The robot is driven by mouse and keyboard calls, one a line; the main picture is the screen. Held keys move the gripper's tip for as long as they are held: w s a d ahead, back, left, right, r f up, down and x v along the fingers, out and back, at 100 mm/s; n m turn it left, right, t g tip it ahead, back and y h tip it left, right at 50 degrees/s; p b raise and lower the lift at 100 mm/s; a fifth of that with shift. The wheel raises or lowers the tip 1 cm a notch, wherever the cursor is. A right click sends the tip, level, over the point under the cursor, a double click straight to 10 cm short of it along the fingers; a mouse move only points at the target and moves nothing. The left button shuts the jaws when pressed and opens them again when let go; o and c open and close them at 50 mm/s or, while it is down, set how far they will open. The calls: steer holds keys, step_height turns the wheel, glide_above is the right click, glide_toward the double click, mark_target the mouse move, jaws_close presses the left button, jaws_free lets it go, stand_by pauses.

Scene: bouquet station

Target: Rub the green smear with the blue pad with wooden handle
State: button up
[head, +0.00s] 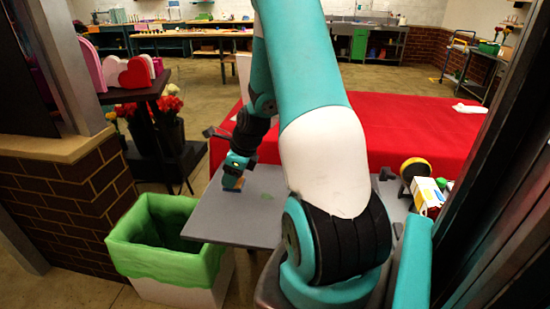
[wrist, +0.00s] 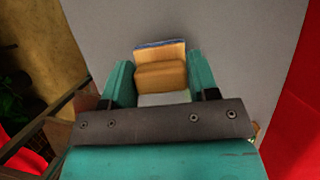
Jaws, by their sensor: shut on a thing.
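The blue pad with wooden handle shows in the wrist view as a tan wooden block (wrist: 161,75) with a thin blue edge (wrist: 160,44) at its far side. My gripper (wrist: 160,80) is shut on the handle, with a teal finger on each side. In the head view my gripper (head: 237,163) points down over the left part of the grey table, with the pad (head: 232,183) under it, at or close to the tabletop. A faint green smear (head: 266,196) lies on the table a little right of the pad.
The grey tabletop (head: 225,226) is mostly bare around the smear. A bin with a green liner (head: 140,256) stands at its left front. A red-covered table (head: 400,130) lies behind. A yellow round object (head: 414,168) and a white patterned box (head: 427,195) sit at right, beyond my arm.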

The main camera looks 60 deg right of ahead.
steer(key=shift+r+p, duration=0.7)
steer(key=shift+r, duration=0.35)
steer(key=shift+s+d, duration=0.1)
